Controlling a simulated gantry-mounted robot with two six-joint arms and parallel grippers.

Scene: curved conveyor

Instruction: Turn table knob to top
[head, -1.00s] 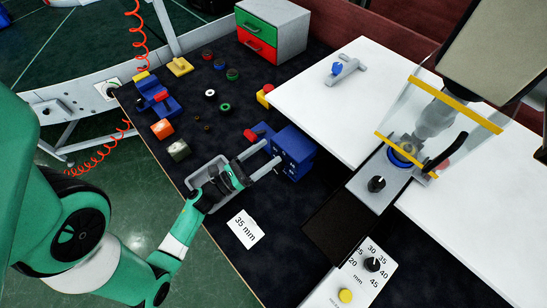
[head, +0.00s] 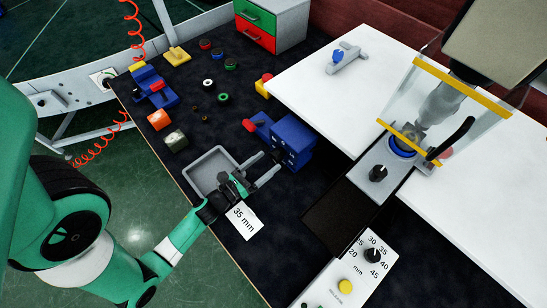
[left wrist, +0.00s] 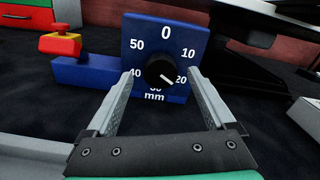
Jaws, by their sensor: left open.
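A blue block (head: 296,133) stands on the dark table in the head view. In the left wrist view its dial face (left wrist: 137,33) is marked 0 at the top, with 10, 20, 40 and 50 mm around it. The black round knob (left wrist: 160,70) sits in the middle of that face. Its white pointer is turned to the lower right, just below the 20. My left gripper (head: 270,164) is open, its fingers pointing at the block. In the left wrist view its fingers (left wrist: 162,76) are to either side of the knob; I cannot tell whether they touch it.
A grey tray (head: 196,176) and a "35 mm" card (head: 243,221) lie near the arm. A panel (head: 330,275) with another black knob and a yellow button is at lower right. A red-and-yellow button (left wrist: 60,43) stands left of the block. Small rings lie behind.

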